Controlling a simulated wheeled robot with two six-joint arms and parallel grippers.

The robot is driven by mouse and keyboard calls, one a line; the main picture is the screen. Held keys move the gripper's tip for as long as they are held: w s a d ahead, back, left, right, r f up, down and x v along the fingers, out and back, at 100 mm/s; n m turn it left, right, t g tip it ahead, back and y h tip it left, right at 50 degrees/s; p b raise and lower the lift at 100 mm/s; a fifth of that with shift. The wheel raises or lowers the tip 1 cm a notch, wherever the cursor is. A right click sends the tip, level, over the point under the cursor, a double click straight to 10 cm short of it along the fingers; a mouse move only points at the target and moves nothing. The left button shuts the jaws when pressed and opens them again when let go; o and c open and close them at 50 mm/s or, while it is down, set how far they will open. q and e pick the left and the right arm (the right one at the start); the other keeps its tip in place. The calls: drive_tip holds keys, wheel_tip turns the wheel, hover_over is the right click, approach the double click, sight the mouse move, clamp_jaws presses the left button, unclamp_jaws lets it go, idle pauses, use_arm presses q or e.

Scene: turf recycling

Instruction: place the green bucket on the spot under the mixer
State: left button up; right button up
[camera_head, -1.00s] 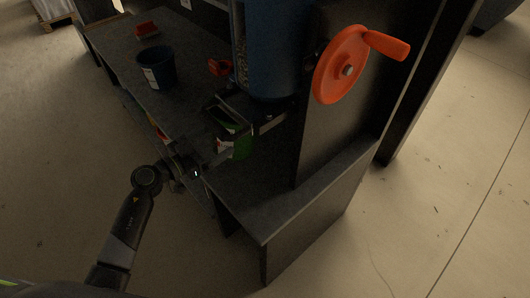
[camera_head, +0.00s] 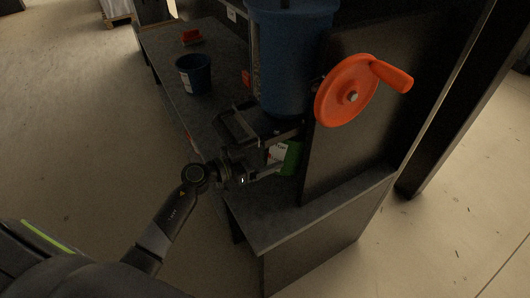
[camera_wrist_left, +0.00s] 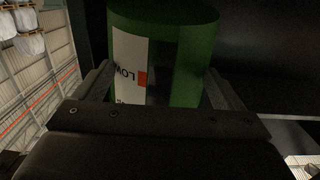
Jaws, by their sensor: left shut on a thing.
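The green bucket (camera_head: 291,160), with a white label, is low beside the dark upright panel, just below the blue mixer drum (camera_head: 290,65). My left gripper (camera_head: 284,152) is shut on it, one finger on each side. In the left wrist view the green bucket (camera_wrist_left: 190,50) fills the middle between the fingers, its label facing the camera. The spot under the mixer is hidden by the gripper and bucket. I cannot tell whether the bucket touches the bench top. My right gripper is not in view.
An orange crank wheel (camera_head: 345,90) is on the panel (camera_head: 350,150). A dark blue bucket (camera_head: 194,75) and a red object (camera_head: 192,37) stand on the bench (camera_head: 265,220) further back. The bench's front corner is clear. Open floor lies on both sides.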

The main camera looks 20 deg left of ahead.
use_arm(q)
drive_tip(key=shift+s+r, duration=0.1)
drive_tip(key=shift+r, duration=0.05)
drive_tip(key=shift+r+p, duration=0.1)
drive_tip(key=shift+p, duration=0.45)
wheel_tip(320, 180, down, 8)
drive_tip(key=b, duration=0.3)
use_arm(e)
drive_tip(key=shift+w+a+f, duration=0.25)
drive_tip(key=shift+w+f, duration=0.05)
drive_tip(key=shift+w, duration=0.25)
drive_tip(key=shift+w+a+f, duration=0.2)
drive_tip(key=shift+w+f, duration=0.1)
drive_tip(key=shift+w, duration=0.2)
